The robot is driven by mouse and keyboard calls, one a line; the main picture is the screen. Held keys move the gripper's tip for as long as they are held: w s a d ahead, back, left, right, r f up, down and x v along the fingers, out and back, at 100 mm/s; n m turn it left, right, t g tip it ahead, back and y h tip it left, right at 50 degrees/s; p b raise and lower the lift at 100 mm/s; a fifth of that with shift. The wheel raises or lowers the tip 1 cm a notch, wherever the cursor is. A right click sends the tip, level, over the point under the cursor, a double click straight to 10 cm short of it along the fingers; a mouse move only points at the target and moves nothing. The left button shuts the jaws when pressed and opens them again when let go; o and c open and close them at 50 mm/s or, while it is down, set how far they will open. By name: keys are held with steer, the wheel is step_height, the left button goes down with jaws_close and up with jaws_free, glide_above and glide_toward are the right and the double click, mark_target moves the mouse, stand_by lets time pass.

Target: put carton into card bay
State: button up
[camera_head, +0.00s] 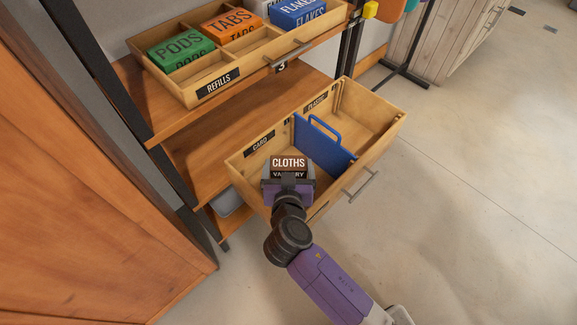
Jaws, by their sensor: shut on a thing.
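A brown carton (288,163) labelled "CLOTHS" shows at the end of my arm. My gripper (289,182) is shut on it from the near side, and the gripper hides much of the carton. The card bay (258,157) is the left part of the pulled-out wooden drawer, marked "CARD" on its back wall. In the picture the carton overlaps the near part of this bay. I cannot tell how far it is above the bay floor.
A blue divider (322,146) with a handle parts the card bay from the plastic bay (362,125), which looks empty. Above, an open "REFILLS" drawer (215,88) holds green, orange and blue boxes. A wooden panel (75,190) stands at left. Floor at right is clear.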

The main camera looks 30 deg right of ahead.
steer(key=shift+f+b, duration=0.35)
steer(key=o, duration=1.5)
steer(key=shift+r, duration=0.1)
steer(key=shift+r+p, duration=0.6)
steer(key=shift+p, duration=0.25)
steer(key=v, duration=1.2)
steer(key=shift+f, duration=0.15)
